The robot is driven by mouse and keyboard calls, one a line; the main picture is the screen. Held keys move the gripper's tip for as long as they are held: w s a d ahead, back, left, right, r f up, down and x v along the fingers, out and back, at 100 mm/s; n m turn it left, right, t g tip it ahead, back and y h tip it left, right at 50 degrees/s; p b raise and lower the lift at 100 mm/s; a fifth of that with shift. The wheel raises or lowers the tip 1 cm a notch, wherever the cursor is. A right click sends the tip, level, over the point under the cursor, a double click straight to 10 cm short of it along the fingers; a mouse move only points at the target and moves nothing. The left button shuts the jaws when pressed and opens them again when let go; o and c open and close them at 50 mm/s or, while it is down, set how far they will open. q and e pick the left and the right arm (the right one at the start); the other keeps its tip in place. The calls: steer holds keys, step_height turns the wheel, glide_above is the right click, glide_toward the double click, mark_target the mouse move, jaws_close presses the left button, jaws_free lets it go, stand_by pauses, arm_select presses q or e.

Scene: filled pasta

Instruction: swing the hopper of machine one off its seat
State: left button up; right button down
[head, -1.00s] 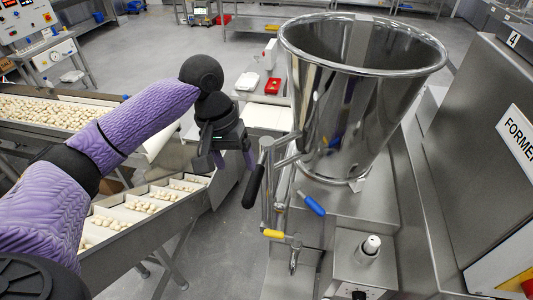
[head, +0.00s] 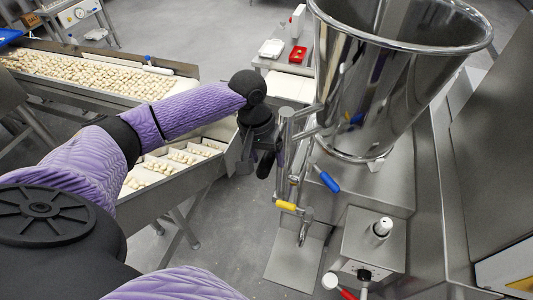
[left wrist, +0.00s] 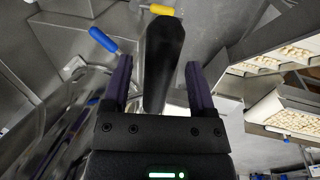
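The hopper (head: 385,95) is a large shiny steel cone, standing upright with its narrow end on the machine's steel top (head: 375,190). A hinge post with an arm joins its left side. A black handle (head: 265,165) hangs from this post and is partly hidden by my gripper. My left gripper (head: 261,152) is at the handle. In the left wrist view, the black handle (left wrist: 163,55) stands between the two spread fingers (left wrist: 158,75), with gaps visible on both sides. My right gripper is not in view.
A blue-handled lever (head: 329,181) and a yellow-handled lever (head: 286,206) stick out near the hopper's foot. A pasta conveyor (head: 190,178) runs close by my left forearm. A steel control box (head: 367,240) stands in front. A labelled machine is at the right.

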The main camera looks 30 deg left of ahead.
arm_select(q)
jaws_close()
stand_by(1.2)
